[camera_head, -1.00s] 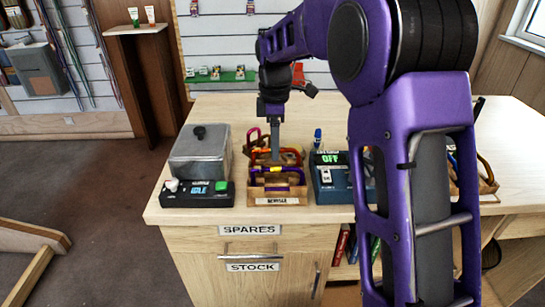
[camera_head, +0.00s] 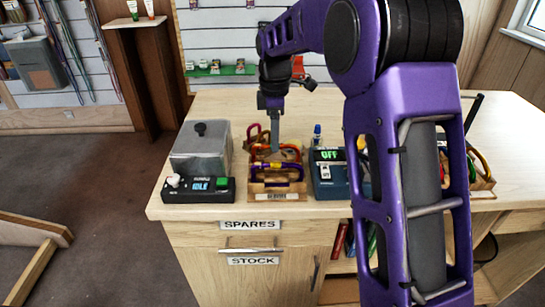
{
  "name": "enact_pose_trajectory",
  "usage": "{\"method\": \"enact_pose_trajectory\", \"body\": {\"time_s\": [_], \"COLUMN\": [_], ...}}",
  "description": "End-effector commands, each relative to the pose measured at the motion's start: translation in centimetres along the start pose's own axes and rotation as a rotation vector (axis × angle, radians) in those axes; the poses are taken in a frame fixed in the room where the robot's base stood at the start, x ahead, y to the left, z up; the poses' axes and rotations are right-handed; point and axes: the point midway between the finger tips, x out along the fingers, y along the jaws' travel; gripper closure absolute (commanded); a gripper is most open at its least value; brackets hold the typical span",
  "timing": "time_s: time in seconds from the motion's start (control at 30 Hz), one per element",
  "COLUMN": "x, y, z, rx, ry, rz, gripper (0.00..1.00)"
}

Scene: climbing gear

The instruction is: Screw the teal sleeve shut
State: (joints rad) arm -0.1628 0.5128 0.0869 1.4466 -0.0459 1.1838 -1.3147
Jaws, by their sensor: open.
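A wooden rack (camera_head: 293,190) on the counter holds several carabiners. A purple carabiner with a yellow sleeve (camera_head: 276,166) is at its front. An orange-red carabiner (camera_head: 291,152) is behind it, and a dark red one (camera_head: 253,133) is at the back left. I cannot make out a teal sleeve on any of them. My gripper (camera_head: 275,148) points down among the carabiners in the rack, behind the purple one. It is open; its fingertips are small and partly hidden, and I cannot tell whether they touch a carabiner.
A grey lidded box (camera_head: 200,152) and a black unit reading IDLE (camera_head: 198,190) stand left of the rack. A blue device reading OFF (camera_head: 329,178) stands close at right. Another rack (camera_head: 482,184) with carabiners is partly behind my arm. The counter behind is mostly clear.

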Motion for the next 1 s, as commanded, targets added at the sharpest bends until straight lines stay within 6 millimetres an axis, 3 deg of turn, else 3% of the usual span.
{"method": "enact_pose_trajectory", "body": {"time_s": [0.37, 1.0], "x": [0.2, 2.4], "y": [0.4, 0.4], "z": [0.0, 0.0], "rx": [0.000, 0.000], "ry": [0.000, 0.000], "rz": [0.000, 0.001], "gripper": [0.45, 0.45]}}
